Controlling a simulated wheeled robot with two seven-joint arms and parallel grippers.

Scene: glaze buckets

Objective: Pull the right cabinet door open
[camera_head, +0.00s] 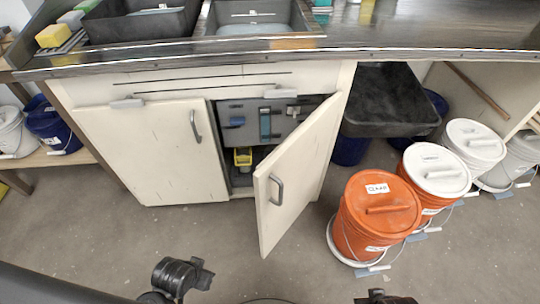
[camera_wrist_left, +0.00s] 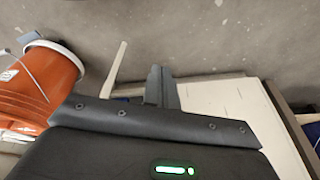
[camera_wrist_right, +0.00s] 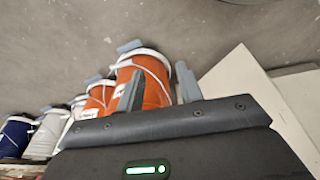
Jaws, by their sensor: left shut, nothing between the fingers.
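The right cabinet door (camera_head: 297,178) is a pale panel with a grey bar handle (camera_head: 276,190). It stands well open, swung out towards me, and shows the cabinet's inside (camera_head: 236,114). It looks like the thin pale strip in the left wrist view (camera_wrist_left: 114,68) and the pale panel in the right wrist view (camera_wrist_right: 238,80). The left door (camera_head: 152,150) is shut. My left gripper (camera_wrist_left: 162,84) is shut and empty, apart from the door. My right gripper (camera_wrist_right: 158,84) has its fingers spread with nothing between them. Neither gripper touches the handle.
An orange lidded bucket (camera_head: 358,236) stands on the floor right of the open door. Another orange bucket with a white lid (camera_head: 430,167) and white buckets (camera_head: 474,140) stand behind it. A black bin (camera_head: 386,101) is under the worktop (camera_head: 400,36). The floor left of the door is clear.

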